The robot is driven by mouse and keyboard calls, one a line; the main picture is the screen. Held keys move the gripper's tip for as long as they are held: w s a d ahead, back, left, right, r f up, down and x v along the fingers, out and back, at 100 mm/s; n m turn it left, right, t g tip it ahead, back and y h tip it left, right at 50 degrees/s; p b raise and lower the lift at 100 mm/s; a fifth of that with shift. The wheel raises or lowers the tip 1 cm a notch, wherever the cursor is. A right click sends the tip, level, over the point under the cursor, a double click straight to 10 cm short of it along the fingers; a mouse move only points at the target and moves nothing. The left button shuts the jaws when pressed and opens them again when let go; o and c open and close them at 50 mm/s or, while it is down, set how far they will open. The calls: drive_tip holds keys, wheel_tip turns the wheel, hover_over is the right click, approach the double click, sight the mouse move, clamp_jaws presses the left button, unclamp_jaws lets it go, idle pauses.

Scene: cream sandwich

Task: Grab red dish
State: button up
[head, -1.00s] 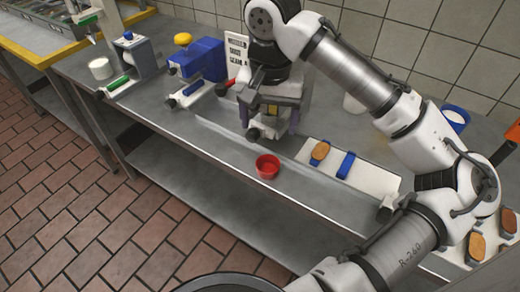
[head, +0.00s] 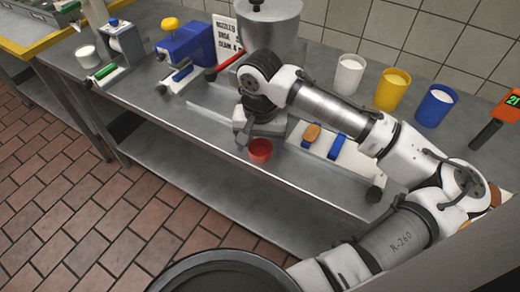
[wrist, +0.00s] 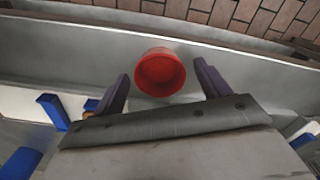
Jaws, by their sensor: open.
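The red dish (head: 260,150) is a small round open cup standing upright on the steel counter near its front edge. In the wrist view the red dish (wrist: 160,73) lies just beyond and between the two dark fingers of my gripper (wrist: 164,88). The fingers are spread wider than the dish, and it shows no contact with either one.
A white board (head: 358,160) with a biscuit and blue blocks lies right of the dish. White (head: 348,75), yellow (head: 391,90) and blue (head: 436,106) cups stand at the back. A blue machine (head: 192,45) stands left; a grey hopper (head: 256,28) stands behind my arm.

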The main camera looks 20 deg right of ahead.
drive_tip(key=shift+f, duration=0.35)
drive_tip(key=shift+c, duration=0.4)
drive_tip(key=c, duration=0.9)
drive_tip(key=shift+c, duration=0.2)
